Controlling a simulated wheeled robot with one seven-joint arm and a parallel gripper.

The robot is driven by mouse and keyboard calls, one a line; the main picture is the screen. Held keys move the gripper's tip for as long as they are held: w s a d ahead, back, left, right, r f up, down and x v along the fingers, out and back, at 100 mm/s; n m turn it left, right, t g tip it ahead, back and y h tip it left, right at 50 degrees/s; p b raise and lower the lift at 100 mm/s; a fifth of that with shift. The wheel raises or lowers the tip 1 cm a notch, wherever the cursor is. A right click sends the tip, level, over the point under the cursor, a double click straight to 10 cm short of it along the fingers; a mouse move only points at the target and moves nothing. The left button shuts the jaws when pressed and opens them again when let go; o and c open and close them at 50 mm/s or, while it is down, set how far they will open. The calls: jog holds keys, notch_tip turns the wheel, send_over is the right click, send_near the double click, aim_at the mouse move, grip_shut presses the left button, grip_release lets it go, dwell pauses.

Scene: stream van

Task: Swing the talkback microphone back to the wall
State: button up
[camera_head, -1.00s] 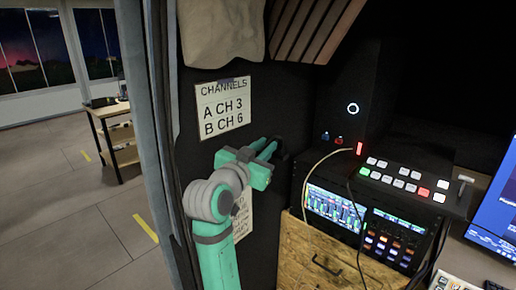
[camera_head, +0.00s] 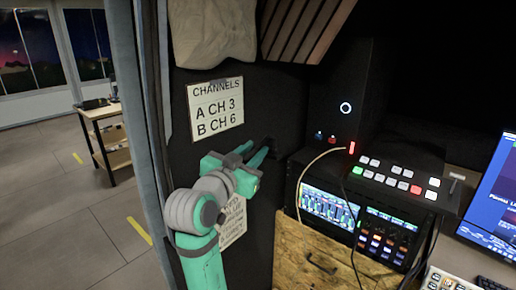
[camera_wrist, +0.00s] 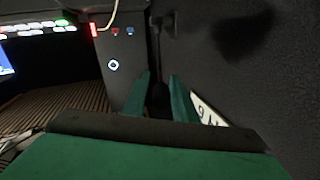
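My gripper (camera_head: 257,153) reaches toward the dark wall below the channel sign in the head view. Its two green fingers are apart, and they also show in the wrist view (camera_wrist: 161,98). A thin dark upright piece (camera_wrist: 160,88), which looks like part of the talkback microphone or its arm, stands between or just beyond the fingers in the wrist view. I cannot tell whether they touch it. In the head view the microphone is hard to make out against the black wall; only a small dark shape shows at the fingertips.
The dark wall carries a CHANNELS sign (camera_head: 216,105) and a lower, partly covered sheet (camera_head: 233,222). Right of the gripper stand a black speaker (camera_head: 345,85), a button panel (camera_head: 400,180), a rack unit (camera_head: 330,208) and a wooden cabinet (camera_head: 300,255). Loose cables hang in front.

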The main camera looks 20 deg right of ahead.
aim_at(244, 161)
jog(key=v, duration=0.8)
jog(key=shift+d, duration=0.1)
jog(key=shift+c, duration=0.3)
